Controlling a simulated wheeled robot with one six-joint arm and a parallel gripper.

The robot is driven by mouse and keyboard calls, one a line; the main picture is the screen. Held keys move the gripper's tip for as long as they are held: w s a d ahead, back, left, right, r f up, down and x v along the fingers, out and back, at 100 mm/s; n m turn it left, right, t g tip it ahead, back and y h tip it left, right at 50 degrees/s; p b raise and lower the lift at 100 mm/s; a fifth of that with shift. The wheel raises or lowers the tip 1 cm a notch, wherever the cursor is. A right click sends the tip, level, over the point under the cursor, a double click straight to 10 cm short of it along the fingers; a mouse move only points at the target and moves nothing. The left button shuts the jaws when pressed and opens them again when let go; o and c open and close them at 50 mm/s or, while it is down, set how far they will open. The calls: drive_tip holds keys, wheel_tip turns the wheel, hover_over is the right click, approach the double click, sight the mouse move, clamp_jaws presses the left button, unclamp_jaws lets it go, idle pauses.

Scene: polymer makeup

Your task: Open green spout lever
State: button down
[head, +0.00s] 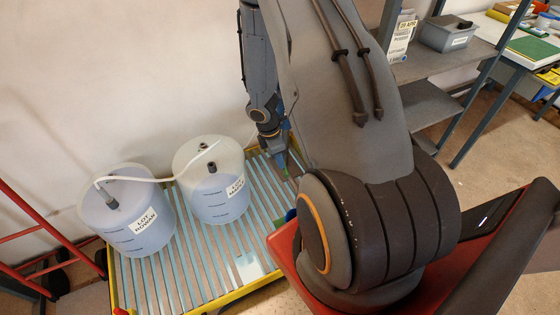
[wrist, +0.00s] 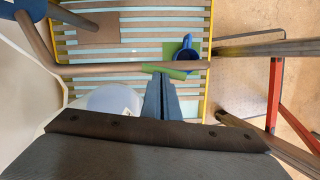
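The green spout lever (wrist: 165,71) shows in the wrist view as a short green bar along a brownish pipe (wrist: 105,69). My gripper's two blue-grey fingers (wrist: 160,80) lie side by side with only a thin line between them, and look shut. Their tips reach the near edge of the green bar; I cannot tell whether they touch it. In the head view my gripper (head: 285,168) is small, low at the right of the slatted platform, with a speck of green beside it and my arm partly covering the area.
A blue jug (wrist: 187,50) stands on a green patch just beyond the lever. Two translucent tanks (head: 126,215) (head: 212,185) joined by a white hose stand on the slatted platform (head: 185,270) with its yellow edge. A red ladder-like frame (head: 30,225) is at left.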

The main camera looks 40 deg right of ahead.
drive_tip(key=w+a+r+p, duration=0.1)
drive_tip(key=a+r, duration=0.4)
drive_tip(key=r, duration=0.7)
drive_tip(key=shift+w+p, duration=0.3)
drive_tip(key=shift+w, duration=0.2)
drive_tip(key=s+a+r+m+t+y, duration=0.1)
drive_tip(key=s+a+r+m, duration=0.4)
drive_tip(key=a+r+m, duration=0.2)
drive_tip(key=s+a+r+m+t+y, duration=0.1)
drive_tip(key=s+a+r+m, duration=0.4)
drive_tip(key=r, duration=0.5)
drive_tip(key=shift+s+a+m, duration=0.2)
drive_tip(key=shift+a+m, duration=1)
drive_tip(key=shift+a, duration=0.1)
